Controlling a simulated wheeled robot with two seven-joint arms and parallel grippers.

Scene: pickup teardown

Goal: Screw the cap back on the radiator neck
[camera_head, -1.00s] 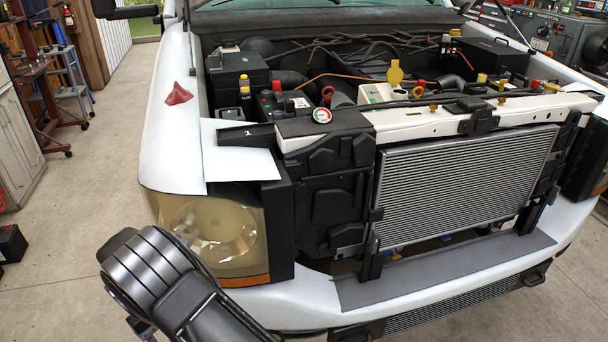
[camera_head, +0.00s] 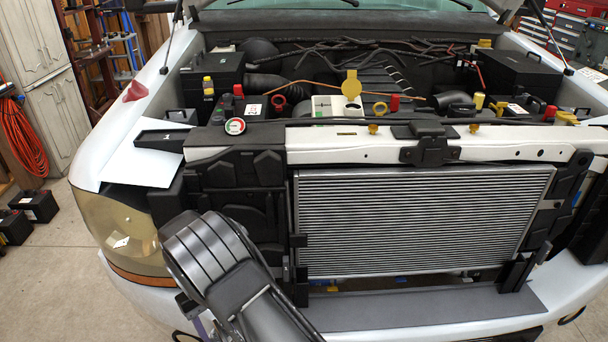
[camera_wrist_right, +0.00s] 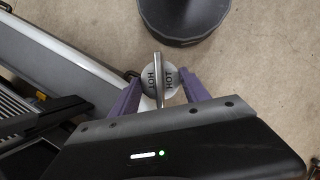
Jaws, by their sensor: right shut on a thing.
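The cap (camera_wrist_right: 150,82) is a round, light metallic disc with a raised bar across it and the dark word HOT on both sides. My right gripper (camera_wrist_right: 157,92) has its purple fingers closed on the cap's sides in the right wrist view, with bare floor below. The radiator (camera_head: 420,220) is a finned silver panel at the front of the truck in the head view. I cannot make out for certain which opening behind it is the radiator neck. A dark arm of mine crosses the lower part of the head view; the left gripper does not show.
The white crossbar (camera_head: 345,146) runs above the radiator. A white tank (camera_head: 328,106) with a raised yellow cap (camera_head: 351,84) stands behind.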

